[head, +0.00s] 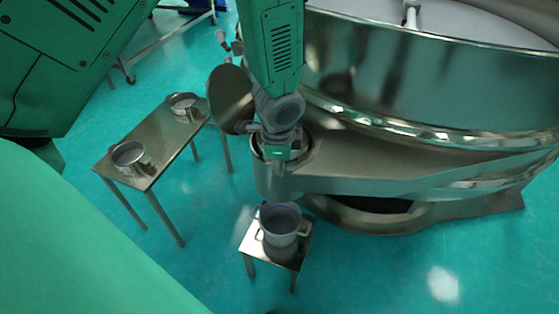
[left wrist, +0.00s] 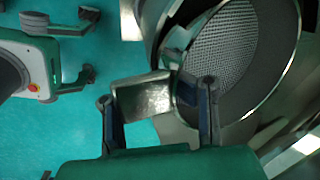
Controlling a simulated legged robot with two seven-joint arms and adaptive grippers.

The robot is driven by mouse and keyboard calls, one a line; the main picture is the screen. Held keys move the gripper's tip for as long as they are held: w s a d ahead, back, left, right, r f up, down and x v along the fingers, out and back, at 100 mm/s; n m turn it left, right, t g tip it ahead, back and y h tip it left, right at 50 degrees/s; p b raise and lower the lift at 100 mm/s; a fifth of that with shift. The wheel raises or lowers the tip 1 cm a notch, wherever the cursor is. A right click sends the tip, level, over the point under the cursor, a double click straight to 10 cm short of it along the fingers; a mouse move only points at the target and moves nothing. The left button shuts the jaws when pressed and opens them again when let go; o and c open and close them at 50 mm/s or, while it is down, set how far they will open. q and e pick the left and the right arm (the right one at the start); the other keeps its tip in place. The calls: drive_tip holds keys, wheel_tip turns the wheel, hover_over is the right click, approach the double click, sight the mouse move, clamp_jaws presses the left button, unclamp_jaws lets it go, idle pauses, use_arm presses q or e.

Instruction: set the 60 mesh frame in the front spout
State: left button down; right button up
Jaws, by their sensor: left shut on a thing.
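My left gripper (head: 277,150) is over the front spout (head: 285,183) of the sieve, at the round opening at its top. In the left wrist view its fingers (left wrist: 158,108) are shut on the metal tab of the mesh frame (left wrist: 225,50). The frame is a round metal ring with grey woven mesh. In the head view the gripper mostly hides the frame; whether it rests in the opening or hangs above it I cannot tell. A round metal disc (head: 230,98), like a lid, stands tilted beside the opening. My right gripper (left wrist: 88,45) appears in the left wrist view, fingers apart and empty.
The large sieve drum (head: 400,80) fills the right side. A metal table (head: 160,135) at left carries two round metal pieces (head: 131,157) (head: 183,107). A two-handled pot (head: 280,224) stands on a low stool (head: 300,255) below the spout. Floor between the tables is clear.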

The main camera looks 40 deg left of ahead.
use_arm(q)
drive_tip(key=shift+s+f, duration=0.4)
drive_tip(key=shift+s, duration=0.05)
drive_tip(key=shift+d+f, duration=0.1)
drive_tip(key=shift+d, duration=0.1)
drive_tip(key=shift+f, duration=0.25)
drive_tip(key=c, duration=1.3)
unclamp_jaws()
drive_tip(key=o, duration=0.5)
drive_tip(key=shift+w+a+f, duration=0.1)
drive_tip(key=shift+w, duration=0.2)
drive_tip(key=shift+r, duration=0.3)
